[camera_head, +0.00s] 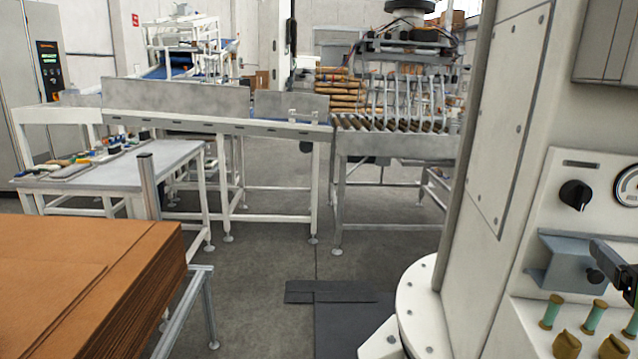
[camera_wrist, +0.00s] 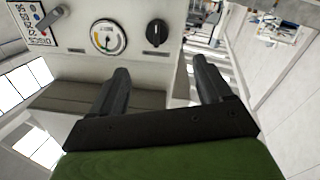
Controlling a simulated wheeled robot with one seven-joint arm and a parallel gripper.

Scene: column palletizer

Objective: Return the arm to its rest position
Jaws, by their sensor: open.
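My gripper (camera_wrist: 160,72) shows in the wrist view with its two dark fingers spread apart. The gap between them is empty. Past the fingertips is a pale panel (camera_wrist: 185,14) with a round dial gauge (camera_wrist: 108,38) and a black knob (camera_wrist: 157,33); the fingers appear apart from it. In the head view the same kind of black knob (camera_head: 575,195) and gauge (camera_head: 628,186) are on the machine at the right.
A brown cardboard stack (camera_head: 80,285) stands at the lower left. Behind it are a cluttered side table (camera_head: 150,165) and a conveyor (camera_head: 215,124) leading to a roller section (camera_head: 395,140). The white machine column (camera_head: 500,130) fills the right. The floor (camera_head: 270,255) in the middle is mostly clear.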

